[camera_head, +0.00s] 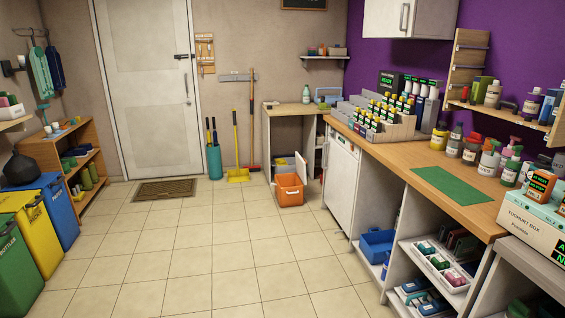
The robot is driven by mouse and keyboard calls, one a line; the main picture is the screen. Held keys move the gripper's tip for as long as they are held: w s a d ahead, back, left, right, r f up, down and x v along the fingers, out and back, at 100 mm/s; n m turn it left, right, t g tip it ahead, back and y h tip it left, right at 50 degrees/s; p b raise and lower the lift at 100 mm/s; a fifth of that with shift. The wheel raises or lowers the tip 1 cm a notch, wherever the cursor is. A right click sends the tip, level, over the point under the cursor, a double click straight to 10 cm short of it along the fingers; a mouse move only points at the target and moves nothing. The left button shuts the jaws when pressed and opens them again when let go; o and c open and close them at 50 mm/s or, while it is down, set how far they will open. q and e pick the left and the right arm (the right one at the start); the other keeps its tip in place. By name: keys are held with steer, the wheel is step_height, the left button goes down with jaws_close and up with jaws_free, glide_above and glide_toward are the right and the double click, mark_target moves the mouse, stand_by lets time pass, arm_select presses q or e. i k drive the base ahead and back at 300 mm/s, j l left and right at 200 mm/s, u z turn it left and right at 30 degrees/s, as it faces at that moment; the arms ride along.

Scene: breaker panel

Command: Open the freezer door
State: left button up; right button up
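A white under-counter appliance door (341,180) stands in the right-hand row below the wooden worktop. It looks shut, with a dark strip along its top and a handle at its left side. It may be the freezer, but no readable label confirms that. Neither of my grippers is in view.
The tiled floor (190,255) is clear in the middle. An orange bin (290,189) stands near the appliance, by an open-fronted cabinet. Open shelves with a blue crate (376,246) lie to the right. Green, yellow and blue bins (40,235) line the left. A closed room door (150,85) is behind.

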mark_target(341, 168)
steer(key=i, duration=4.75)
